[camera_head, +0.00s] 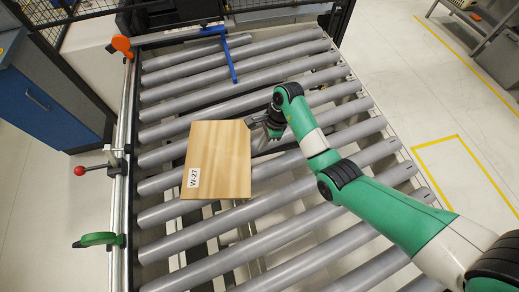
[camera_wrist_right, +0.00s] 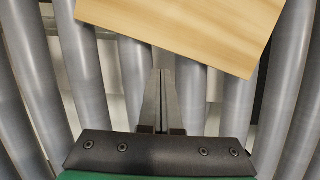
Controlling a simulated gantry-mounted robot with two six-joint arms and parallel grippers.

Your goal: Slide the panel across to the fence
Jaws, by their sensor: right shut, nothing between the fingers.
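The panel (camera_head: 220,165) is a light wooden board with a white label reading W-27 (camera_head: 194,177). It lies flat on the grey rollers, left of the middle, slightly turned. A long metal rail (camera_head: 117,215), seemingly the fence, runs down the left side of the conveyor. A strip of bare rollers separates it from the panel. My right gripper (camera_head: 262,135) is at the panel's right side, shut and empty. In the right wrist view my fingertips (camera_wrist_right: 162,74) are together and point at the panel's edge (camera_wrist_right: 190,25), with a small visible gap. My left gripper is out of view.
A blue bracket (camera_head: 228,55) stands over the far rollers. An orange knob (camera_head: 122,45), a red-tipped lever (camera_head: 80,171) and a green handle (camera_head: 98,239) sit along the left rail. The rollers (camera_head: 205,232) in front of the panel are clear.

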